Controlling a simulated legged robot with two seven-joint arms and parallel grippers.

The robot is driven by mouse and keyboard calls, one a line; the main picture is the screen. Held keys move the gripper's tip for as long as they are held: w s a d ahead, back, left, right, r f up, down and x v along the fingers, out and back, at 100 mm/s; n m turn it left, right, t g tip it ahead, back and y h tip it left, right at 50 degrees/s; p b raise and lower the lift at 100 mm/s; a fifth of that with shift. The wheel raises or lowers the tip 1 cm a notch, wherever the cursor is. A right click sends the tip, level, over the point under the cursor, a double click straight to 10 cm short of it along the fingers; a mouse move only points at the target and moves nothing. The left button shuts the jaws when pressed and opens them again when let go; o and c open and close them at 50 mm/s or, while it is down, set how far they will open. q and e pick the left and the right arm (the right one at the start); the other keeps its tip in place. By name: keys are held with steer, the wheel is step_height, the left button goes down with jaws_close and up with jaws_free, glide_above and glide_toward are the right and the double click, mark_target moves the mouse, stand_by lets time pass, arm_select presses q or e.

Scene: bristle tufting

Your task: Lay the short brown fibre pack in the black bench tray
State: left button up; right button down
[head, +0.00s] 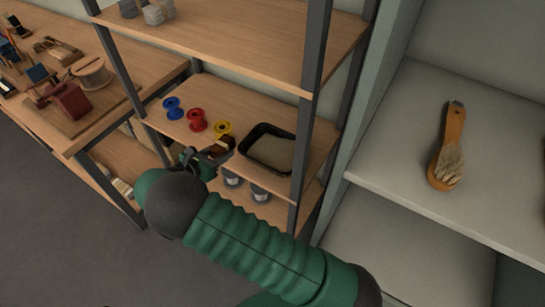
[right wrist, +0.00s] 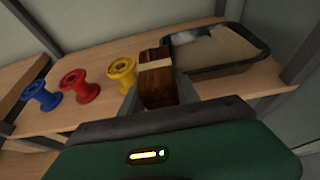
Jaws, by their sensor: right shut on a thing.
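The short brown fibre pack (right wrist: 157,89) with a pale band stands between the fingers of my right gripper (right wrist: 157,92) in the right wrist view. In the head view the right gripper (head: 222,149) reaches toward the middle shelf, shut on the pack (head: 226,142), which is small and partly hidden there. The black bench tray (right wrist: 226,72) lies just right of the pack and looks empty, with a pale floor. The tray also shows in the head view (head: 261,166), right of the gripper. I cannot tell whether the pack touches the shelf. My left gripper is not in view.
Blue (head: 174,108), red (head: 197,120) and yellow (head: 222,129) spools stand left of the tray on the shelf (head: 235,100). Dark rack posts (head: 312,95) rise close to the tray. Grey-topped containers stand on the shelf below. A wooden-handled brush (head: 451,145) lies on pale shelving at right.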

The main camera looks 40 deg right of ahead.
steer(key=b, duration=0.1)
glide_above(265, 154)
steer(key=shift+d+f, duration=0.1)
steer(key=shift+f, duration=0.65)
step_height(265, 154, down, 3)
steer(key=shift+f+b, duration=0.2)
steer(key=shift+b, duration=0.25)
steer(key=shift+w, duration=0.1)
steer(key=shift+f, duration=0.15)
steer(key=shift+a+f+b, duration=0.2)
steer(key=shift+f+b, duration=0.1)
steer(key=shift+f, duration=0.15)
steer(key=c, duration=0.9)
jaws_free()
